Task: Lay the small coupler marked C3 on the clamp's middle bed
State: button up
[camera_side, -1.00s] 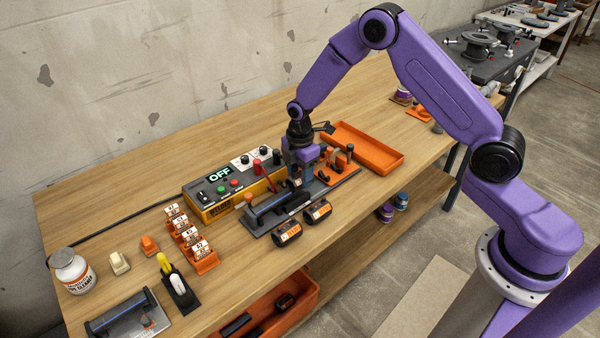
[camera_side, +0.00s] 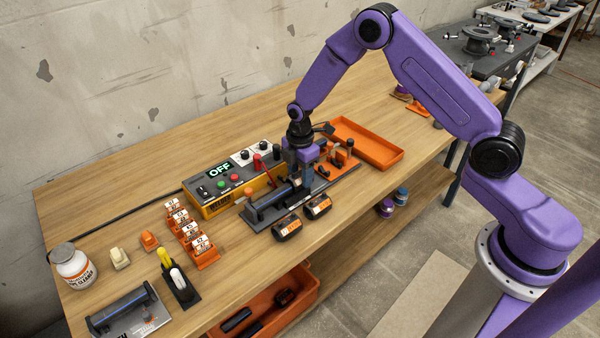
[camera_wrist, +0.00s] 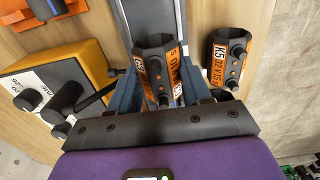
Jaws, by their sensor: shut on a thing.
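My gripper (camera_side: 299,180) is low over the middle of the dark clamp (camera_side: 345,176) in the side view. In the wrist view my gripper (camera_wrist: 164,88) is shut on a small black coupler (camera_wrist: 155,50) with an orange-and-white label; its end mark seems to read C3. The held coupler lines up with the clamp's length. A blue-grey pipe (camera_side: 268,205) lies in the clamp to its left in the side view. My fingers hide most of the coupler and the middle bed there, so I cannot tell whether they touch.
Two black couplers (camera_side: 287,227) (camera_side: 317,206) stand in front of the clamp; one marked K5 (camera_wrist: 228,58) shows close beside my fingers. The control box (camera_side: 226,187), showing OFF, is behind, with a red lever (camera_side: 262,172) near it. An orange tray (camera_side: 368,143) is empty.

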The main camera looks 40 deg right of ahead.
jog(key=shift+f, duration=0.25)
dwell(0.3)
jog(key=o, duration=1.2)
jog(key=shift+o, duration=0.2)
jog(key=shift+r, duration=3.75)
jog(key=shift+s, duration=0.1)
